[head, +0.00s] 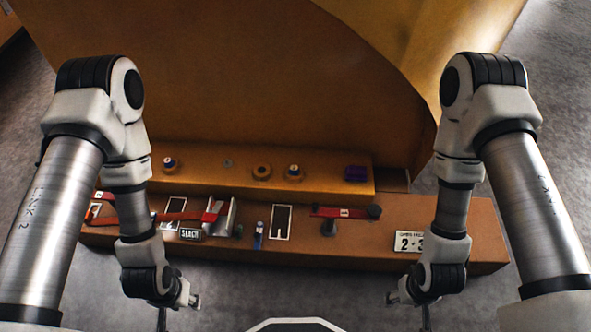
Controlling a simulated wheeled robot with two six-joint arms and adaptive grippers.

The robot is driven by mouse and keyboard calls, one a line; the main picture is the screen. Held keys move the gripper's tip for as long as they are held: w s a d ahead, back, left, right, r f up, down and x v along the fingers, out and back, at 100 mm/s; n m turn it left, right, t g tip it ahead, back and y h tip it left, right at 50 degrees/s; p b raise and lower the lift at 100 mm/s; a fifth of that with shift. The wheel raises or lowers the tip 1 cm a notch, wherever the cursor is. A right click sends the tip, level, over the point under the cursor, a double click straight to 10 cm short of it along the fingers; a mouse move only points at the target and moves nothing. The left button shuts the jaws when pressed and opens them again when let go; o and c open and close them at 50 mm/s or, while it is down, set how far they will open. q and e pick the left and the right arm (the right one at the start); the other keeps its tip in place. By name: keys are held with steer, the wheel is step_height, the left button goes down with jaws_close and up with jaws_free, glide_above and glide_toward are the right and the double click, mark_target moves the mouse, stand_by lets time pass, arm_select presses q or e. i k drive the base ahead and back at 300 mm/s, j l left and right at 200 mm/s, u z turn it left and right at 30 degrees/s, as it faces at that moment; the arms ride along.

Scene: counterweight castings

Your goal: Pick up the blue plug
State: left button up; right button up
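A small blue, upright-looking piece (259,236) is at the front of the brown lower ledge, left of a dark white-edged rectangle. Two round fittings with blue and white tops sit on the yellow upper step, one at the left (168,163) and one near the middle (294,171). I cannot tell for certain which is the plug. My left gripper (178,309) and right gripper (408,307) are at the bottom of the view, in front of the ledge and apart from these pieces. Their fingers are small and partly cut off.
A red strap and metal bracket (218,214) are left on the ledge (470,230), beside a "SLACK" tag (190,231). A red-handled lever (345,212) and a numbered plate (409,241) are at the right. A large yellow casting (270,80) rises behind.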

mark_target(294, 171)
steer(key=j+u, duration=0.55)
steer(key=j, duration=0.25)
steer(key=i+l+u, duration=0.15)
steer(key=i, duration=0.3)
steer(key=l, duration=0.1)
